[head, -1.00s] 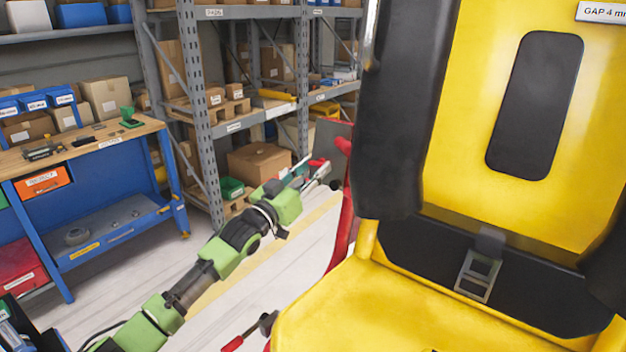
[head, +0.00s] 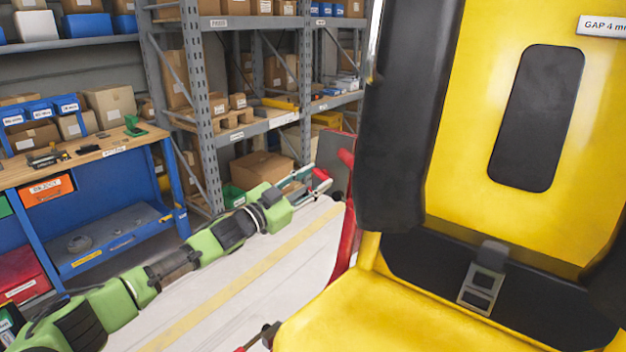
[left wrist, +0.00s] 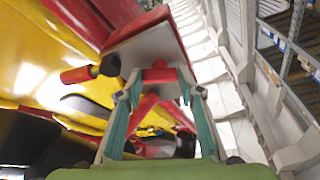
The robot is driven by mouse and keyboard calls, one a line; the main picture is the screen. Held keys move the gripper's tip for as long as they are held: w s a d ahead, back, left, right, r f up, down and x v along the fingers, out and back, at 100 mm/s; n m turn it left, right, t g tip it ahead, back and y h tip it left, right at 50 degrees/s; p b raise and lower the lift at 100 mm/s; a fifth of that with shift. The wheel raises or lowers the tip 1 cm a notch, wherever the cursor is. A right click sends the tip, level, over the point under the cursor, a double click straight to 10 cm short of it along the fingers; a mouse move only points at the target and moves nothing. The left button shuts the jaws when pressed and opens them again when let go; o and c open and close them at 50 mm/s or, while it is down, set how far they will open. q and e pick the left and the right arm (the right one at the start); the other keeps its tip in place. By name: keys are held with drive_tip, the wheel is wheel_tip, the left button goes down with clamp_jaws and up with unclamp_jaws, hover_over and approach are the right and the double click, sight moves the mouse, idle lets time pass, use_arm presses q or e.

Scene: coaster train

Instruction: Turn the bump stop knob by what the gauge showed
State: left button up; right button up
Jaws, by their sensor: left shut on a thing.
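My left gripper (head: 318,186) is at the outer left side of the yellow coaster seat (head: 340,310), beside a red upright part. In the left wrist view its two teal fingers (left wrist: 158,90) are shut on a red knob (left wrist: 158,74), which sits under a grey-white plate with a red edge (left wrist: 140,42). In the head view only a small red bit shows at the fingertips, so the grip is clearer from the wrist. A label reading "GAP 4 m", cut off by the picture edge (head: 604,26), is on the yellow seat back. My right gripper is not in view.
A red and black handle (left wrist: 90,71) sticks out left of the fingers in the left wrist view. The black padded restraint (head: 405,120) stands right of my gripper. A blue workbench (head: 90,155) and grey shelving (head: 200,110) are behind. Pale floor lies open below my arm.

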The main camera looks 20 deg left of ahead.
use_arm(q)
drive_tip(key=shift+r, duration=0.1)
drive_tip(key=o, duration=1.1)
drive_tip(key=shift+c, duration=0.2)
drive_tip(key=shift+w+d, duration=0.1)
drive_tip(key=shift+w, duration=0.05)
drive_tip(key=v, duration=1.2)
